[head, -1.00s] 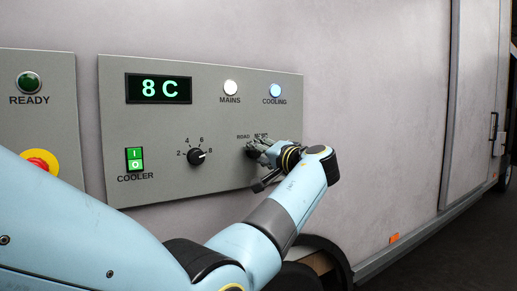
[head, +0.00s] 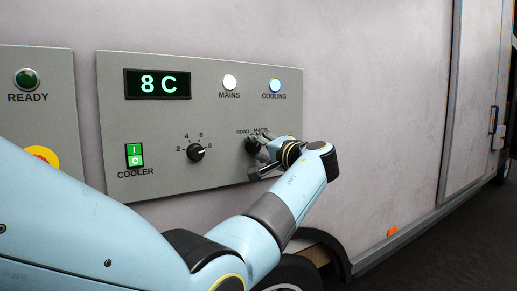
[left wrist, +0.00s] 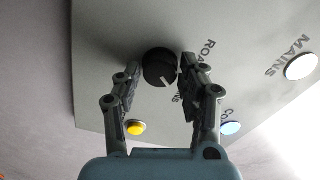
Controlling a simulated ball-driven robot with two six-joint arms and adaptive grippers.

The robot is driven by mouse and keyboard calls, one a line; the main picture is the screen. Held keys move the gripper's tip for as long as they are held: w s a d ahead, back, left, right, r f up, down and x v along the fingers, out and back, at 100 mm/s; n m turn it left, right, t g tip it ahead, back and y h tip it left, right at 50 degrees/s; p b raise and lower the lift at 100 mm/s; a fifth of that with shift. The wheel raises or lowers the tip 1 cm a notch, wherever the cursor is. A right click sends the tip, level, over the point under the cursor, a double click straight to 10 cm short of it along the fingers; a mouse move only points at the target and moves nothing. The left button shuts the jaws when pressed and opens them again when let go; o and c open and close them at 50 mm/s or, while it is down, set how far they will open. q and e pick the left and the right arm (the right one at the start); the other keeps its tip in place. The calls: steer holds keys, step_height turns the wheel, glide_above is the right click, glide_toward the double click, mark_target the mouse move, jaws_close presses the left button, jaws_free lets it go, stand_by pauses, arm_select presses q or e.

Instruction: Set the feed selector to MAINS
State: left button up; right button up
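The feed selector is a round black knob (head: 251,146) on the grey panel, with ROAD and MAINS labels above it. It also shows in the left wrist view (left wrist: 158,66), where its white pointer mark faces the lower right, away from the ROAD label and toward the side where the right-hand finger covers part of the panel. My left gripper (head: 263,144) is at the knob's right side in the head view. In the left wrist view my left gripper (left wrist: 158,88) has its fingers apart, one on each side of the knob, with gaps visible. My right gripper is out of view.
The panel (head: 225,180) also carries a white MAINS lamp (head: 229,82), a pale blue COOLING lamp (head: 275,86), a numbered dial (head: 196,152), and a green COOLER switch (head: 134,155). A yellow round part (left wrist: 136,128) shows near a finger in the left wrist view.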

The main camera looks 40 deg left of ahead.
arm_select(q)
steer(key=shift+o, duration=1.1)
steer(key=v, duration=0.7)
steer(key=shift+d, duration=0.3)
steer(key=shift+s, duration=0.1)
